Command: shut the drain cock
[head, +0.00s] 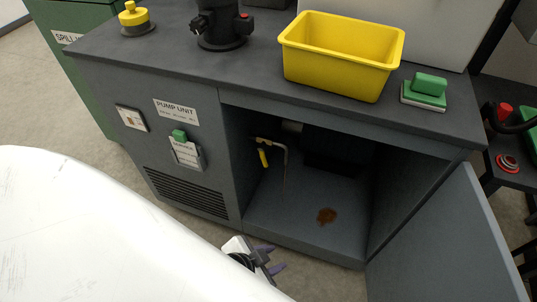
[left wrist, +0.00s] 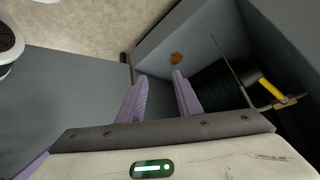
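The drain cock has a yellow lever (head: 263,157) hanging down, slightly tilted, from a short metal pipe (head: 280,146) inside the open cabinet. The lever also shows at the right of the left wrist view (left wrist: 271,89). A thin line, seemingly a trickle, runs down from the pipe's bent end. A brown puddle (head: 326,216) lies on the cabinet floor and shows in the left wrist view (left wrist: 176,59). My left gripper (head: 278,257) is outside the cabinet's front edge, apart from the lever. Its purple fingers (left wrist: 160,78) are spread and empty. My right gripper is not in view.
The open cabinet door (head: 440,245) stands at the right of the opening. A slotted front panel (head: 188,193) is left of it. On the counter (head: 240,72) stand a yellow tub (head: 340,62), a green sponge (head: 430,84) on a pad, and a black fitting (head: 221,28).

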